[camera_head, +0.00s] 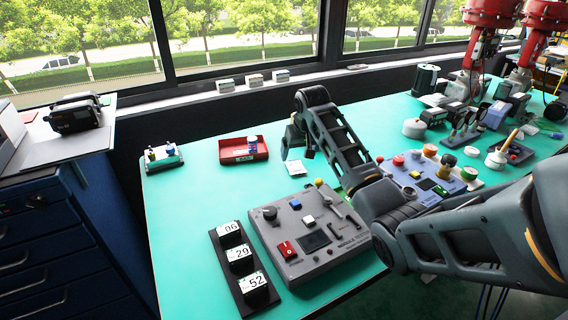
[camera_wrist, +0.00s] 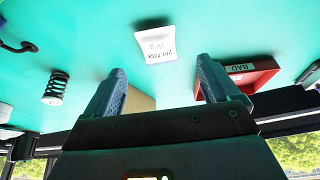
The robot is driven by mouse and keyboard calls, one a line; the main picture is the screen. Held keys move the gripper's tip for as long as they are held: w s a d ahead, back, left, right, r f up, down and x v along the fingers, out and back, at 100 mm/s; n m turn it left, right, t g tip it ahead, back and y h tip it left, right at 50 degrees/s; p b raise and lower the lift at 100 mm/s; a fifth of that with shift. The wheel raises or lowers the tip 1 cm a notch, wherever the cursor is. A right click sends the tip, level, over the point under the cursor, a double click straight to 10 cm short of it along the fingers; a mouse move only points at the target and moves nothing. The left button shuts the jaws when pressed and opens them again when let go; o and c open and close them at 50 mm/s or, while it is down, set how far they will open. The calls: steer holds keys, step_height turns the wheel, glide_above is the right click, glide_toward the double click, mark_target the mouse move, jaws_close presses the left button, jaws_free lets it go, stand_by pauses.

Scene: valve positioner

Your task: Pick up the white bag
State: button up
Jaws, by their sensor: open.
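The white bag (camera_head: 295,168) lies flat on the teal table (camera_head: 185,215), just below my gripper in the head view. In the wrist view the bag (camera_wrist: 156,45) is a small white packet with dark print, lying ahead of and between the fingertips. My gripper (camera_wrist: 162,75) is open, with both grey-blue fingers apart and nothing held between them. The bag appears apart from the fingers. In the head view the gripper (camera_head: 298,143) points down over the table and is partly hidden by my arm.
A red tray (camera_head: 232,157), marked BAD in the wrist view (camera_wrist: 262,79), stands close to one finger. A dark coil spring (camera_wrist: 57,88) stands on the other side. A grey module tester (camera_head: 290,260) and a rack of number blocks (camera_head: 222,262) are nearer the front.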

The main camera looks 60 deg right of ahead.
mark_target(297, 167)
steer(key=x, duration=0.7)
steer(key=shift+s+f, duration=0.2)
steer(key=shift+s, duration=0.05)
steer(key=shift+c, duration=0.3)
steer(key=c, duration=1.1)
